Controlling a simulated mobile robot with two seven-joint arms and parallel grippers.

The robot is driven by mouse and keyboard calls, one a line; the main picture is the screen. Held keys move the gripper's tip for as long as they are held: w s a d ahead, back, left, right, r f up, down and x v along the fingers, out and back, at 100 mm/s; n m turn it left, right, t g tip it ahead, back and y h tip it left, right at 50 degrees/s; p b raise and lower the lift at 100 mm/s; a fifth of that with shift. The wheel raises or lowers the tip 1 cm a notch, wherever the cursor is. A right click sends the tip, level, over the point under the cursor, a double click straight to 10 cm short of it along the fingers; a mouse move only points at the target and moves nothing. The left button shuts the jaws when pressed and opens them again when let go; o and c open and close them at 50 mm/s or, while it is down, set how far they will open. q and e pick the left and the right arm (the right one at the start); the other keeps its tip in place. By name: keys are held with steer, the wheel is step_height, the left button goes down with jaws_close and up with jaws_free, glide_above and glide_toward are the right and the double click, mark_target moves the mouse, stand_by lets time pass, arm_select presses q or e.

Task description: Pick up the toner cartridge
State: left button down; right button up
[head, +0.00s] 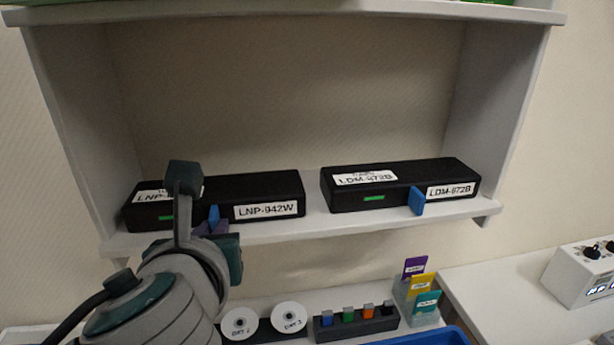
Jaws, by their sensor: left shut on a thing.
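Two black toner cartridges lie on the white shelf (310,226). The left cartridge (265,189) is labelled LNP-942W and has a green strip and a blue tab (213,214) on its front. The right cartridge (400,177) is labelled LDM-872B, with the same green strip and a blue tab (417,201). My left gripper (211,226) is at the front of the left cartridge, shut at its blue tab. My wrist hides part of that cartridge's front and top label. My right gripper is not in view.
Below the shelf are two white discs (289,317), a dark holder (357,322) with coloured pieces, upright coloured cards (419,285) and a blue tray edge (437,337). A white device with knobs (584,272) stands at the right. The shelf's side walls and upper board enclose the cartridges.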

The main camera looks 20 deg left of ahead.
arm_select(q)
steer(key=shift+r, duration=0.15)
stand_by(0.6)
step_height(320, 180, up, 20)
steer(key=p, duration=0.4)
